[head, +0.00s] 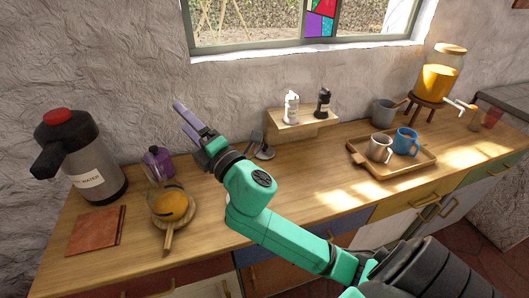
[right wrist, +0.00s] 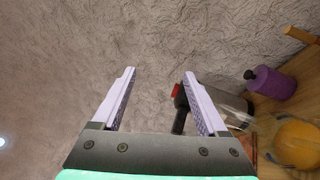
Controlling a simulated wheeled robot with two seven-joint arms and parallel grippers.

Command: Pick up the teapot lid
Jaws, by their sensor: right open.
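I cannot clearly make out a teapot lid. A rounded orange thing (head: 172,206) with a wooden handle-like piece in front sits at the left of the counter; it may be a glass teapot, and it is cut off in the right wrist view (right wrist: 298,143). A purple bottle-like thing (head: 157,163) stands just behind it, also seen in the right wrist view (right wrist: 270,83). My right gripper (head: 185,117) is raised above the counter, up and right of both, with its lavender fingers apart and nothing between them (right wrist: 158,82). My left gripper is not in view.
A grey flask (head: 97,160) with a black and red top stands at the far left, behind a brown book-like slab (head: 97,231). A wooden tray (head: 415,168) holds a grey mug and a blue mug. A small shelf (head: 300,124) bears two bottles. The counter's middle is mostly clear.

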